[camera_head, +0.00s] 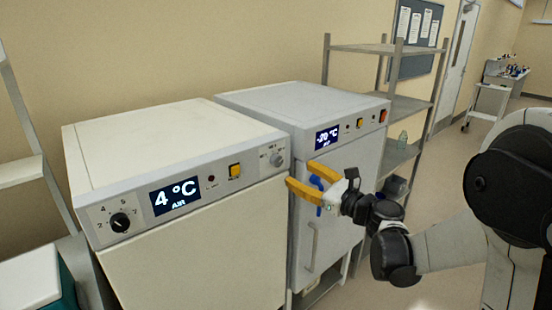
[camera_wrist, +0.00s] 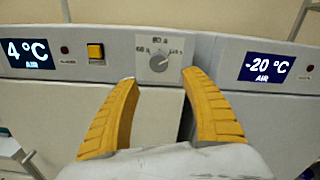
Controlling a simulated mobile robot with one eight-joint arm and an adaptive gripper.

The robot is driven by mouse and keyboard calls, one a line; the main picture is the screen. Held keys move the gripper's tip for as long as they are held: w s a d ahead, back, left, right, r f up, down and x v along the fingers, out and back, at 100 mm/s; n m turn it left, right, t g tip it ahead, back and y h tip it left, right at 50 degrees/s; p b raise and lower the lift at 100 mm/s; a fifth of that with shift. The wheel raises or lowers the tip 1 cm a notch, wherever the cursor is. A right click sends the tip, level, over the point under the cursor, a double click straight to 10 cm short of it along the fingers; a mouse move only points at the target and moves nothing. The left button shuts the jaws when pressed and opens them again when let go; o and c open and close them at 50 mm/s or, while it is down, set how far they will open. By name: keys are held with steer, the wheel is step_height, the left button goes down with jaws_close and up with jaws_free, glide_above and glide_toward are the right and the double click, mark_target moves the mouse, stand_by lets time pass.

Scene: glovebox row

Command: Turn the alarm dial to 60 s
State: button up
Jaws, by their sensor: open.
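The alarm dial is a small grey round knob (camera_wrist: 159,63) on the right end of the 4 °C unit's front panel. It also shows in the head view (camera_head: 276,160). Small marks stand to its left, above it and to its right. The left one seems to read 60 s; the others are blurred. The knob's dark pointer line seems to lean to the upper right. My gripper (camera_wrist: 160,77) has two yellow fingers, open and empty. In the head view my gripper (camera_head: 299,174) is in front of the panel, close to the dial. The fingertips sit either side below the dial, apparently not touching it.
The 4 °C display (camera_head: 175,197), a yellow switch (camera_head: 234,171) and a black temperature knob (camera_head: 120,222) share the panel left of the dial. The -20 °C unit (camera_head: 318,110) stands close on the right. A metal shelf rack (camera_head: 402,104) is beyond it.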

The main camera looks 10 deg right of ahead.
mark_target(279, 163)
steer(key=x, duration=1)
steer(key=shift+a+b, duration=0.15)
steer(key=shift+b, duration=0.2)
steer(key=c, duration=1.2)
